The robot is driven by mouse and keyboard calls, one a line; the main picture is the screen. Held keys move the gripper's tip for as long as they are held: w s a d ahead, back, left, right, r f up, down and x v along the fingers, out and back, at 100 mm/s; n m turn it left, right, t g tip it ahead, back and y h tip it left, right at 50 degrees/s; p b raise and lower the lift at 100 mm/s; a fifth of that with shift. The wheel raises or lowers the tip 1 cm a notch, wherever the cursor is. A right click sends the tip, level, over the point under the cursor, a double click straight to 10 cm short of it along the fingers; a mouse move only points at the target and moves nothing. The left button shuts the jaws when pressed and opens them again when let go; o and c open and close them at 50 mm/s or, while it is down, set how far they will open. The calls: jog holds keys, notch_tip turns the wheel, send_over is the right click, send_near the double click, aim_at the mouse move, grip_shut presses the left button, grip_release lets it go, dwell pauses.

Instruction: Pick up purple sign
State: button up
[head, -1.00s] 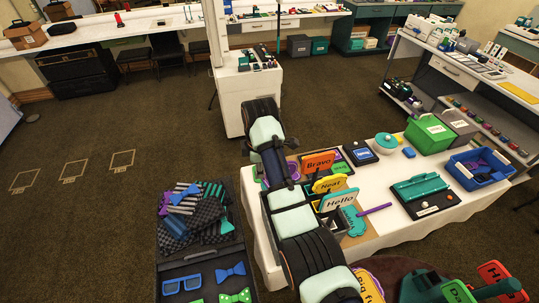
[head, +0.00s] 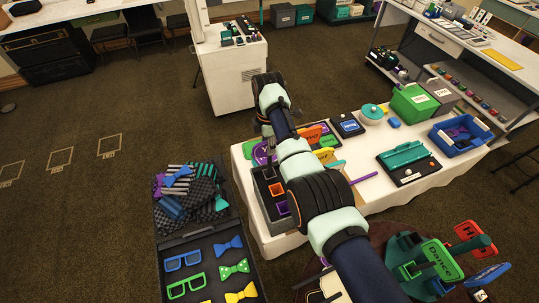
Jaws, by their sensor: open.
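A purple sign (head: 263,155) shows at the left end of the white-clothed table, partly hidden by my arm; its wording cannot be read.
An orange sign (head: 312,134) and a yellow sign (head: 325,158) are close by on the right, partly behind my arm. A blue bin (head: 461,133) and green box (head: 412,103) stand farther right.

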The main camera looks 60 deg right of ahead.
jog(key=shift+f, duration=0.2)
grip_shut()
jog(key=shift+r, duration=0.1)
